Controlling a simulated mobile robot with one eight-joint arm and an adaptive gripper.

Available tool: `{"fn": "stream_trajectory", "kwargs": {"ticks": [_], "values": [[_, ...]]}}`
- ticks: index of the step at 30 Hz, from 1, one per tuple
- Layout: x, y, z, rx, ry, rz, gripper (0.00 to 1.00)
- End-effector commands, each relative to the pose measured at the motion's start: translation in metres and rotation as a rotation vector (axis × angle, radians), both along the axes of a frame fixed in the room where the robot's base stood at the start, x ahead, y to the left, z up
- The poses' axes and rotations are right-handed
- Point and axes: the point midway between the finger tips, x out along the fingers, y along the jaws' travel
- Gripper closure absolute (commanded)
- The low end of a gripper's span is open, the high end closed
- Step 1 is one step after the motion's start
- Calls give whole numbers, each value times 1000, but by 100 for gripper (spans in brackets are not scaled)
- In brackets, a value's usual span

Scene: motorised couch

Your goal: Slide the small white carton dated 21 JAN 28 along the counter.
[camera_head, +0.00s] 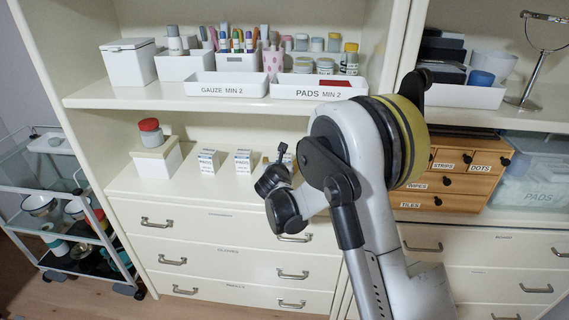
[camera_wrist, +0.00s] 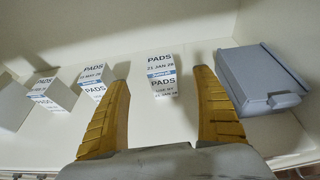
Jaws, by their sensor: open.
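The small white carton (camera_wrist: 161,78) reads PADS and 21 JAN 28 in the wrist view, with a blue band. It stands upright on the counter, between my two yellow fingers as seen there. My gripper (camera_wrist: 161,84) is open, with a gap on each side of the carton; I cannot tell how far the fingertips reach along it. In the head view my gripper (camera_head: 277,182) is at the counter, and its dark parts mostly hide the carton there.
Two similar cartons stand to the left, a nearer one (camera_wrist: 94,82) and a farther one (camera_wrist: 52,94). A grey lidded box (camera_wrist: 262,78) stands close to the right finger. A white box (camera_head: 155,160) with a red-lidded jar (camera_head: 150,132) is at the counter's left. A shelf (camera_head: 200,101) hangs above.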

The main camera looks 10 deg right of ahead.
Motion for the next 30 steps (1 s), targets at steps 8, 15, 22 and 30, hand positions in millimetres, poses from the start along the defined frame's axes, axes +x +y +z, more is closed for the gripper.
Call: {"fn": "stream_trajectory", "kwargs": {"ticks": [8, 15, 22, 30], "values": [[2, -1, -1, 3, 0, -2, 22], [27, -10, -15, 6, 0, -5, 22], [65, -20, -31, 5, 0, -3, 22], [92, -27, -41, 6, 0, -3, 22]]}}
